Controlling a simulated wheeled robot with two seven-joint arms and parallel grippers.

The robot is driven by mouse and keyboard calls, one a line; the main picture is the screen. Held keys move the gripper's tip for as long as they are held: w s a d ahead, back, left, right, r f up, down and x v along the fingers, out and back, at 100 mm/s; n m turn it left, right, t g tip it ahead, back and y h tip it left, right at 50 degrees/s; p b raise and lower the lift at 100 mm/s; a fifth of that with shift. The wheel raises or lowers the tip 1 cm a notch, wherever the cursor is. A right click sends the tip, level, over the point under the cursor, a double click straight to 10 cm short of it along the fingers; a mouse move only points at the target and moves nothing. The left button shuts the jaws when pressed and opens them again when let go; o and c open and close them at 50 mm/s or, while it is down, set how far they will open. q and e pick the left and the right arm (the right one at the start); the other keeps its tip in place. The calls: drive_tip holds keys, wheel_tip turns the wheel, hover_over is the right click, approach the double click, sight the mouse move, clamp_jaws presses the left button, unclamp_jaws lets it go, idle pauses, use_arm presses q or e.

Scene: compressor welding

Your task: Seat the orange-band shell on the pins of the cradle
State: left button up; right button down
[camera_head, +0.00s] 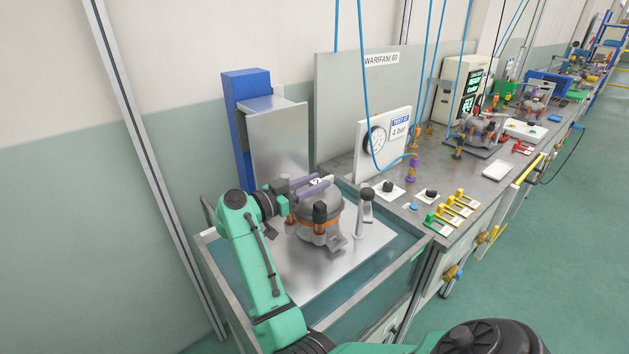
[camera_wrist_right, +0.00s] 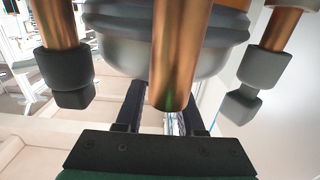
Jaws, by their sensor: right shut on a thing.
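The orange-band shell (camera_head: 318,212) is a grey rounded body with an orange band low on its side, on the left side of the bench in the head view. My right gripper (camera_head: 319,183) reaches across its top from the left and is shut on it. In the right wrist view the grey shell body (camera_wrist_right: 123,55) and copper-coloured tubes fill the upper part, in front of my fingers (camera_wrist_right: 160,112). The cradle (camera_head: 335,241) shows partly below the shell. Its pins are mostly hidden, and I cannot tell whether the shell rests on them. My left gripper is out of view.
A pale plate (camera_head: 307,277) lies in a grey-rimmed tray under the shell. A grey post (camera_head: 366,212) stands just right of the shell. A blue column (camera_head: 240,125) and a metal panel (camera_head: 280,140) rise behind. A gauge board (camera_head: 382,140) stands to the right.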

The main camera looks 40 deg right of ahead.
drive_tip(key=shift+f, duration=0.55)
drive_tip(key=shift+c, duration=2.2)
unclamp_jaws()
wheel_tip(320, 180, up, 20)
drive_tip(key=b, duration=0.2)
drive_tip(key=shift+b, duration=0.3)
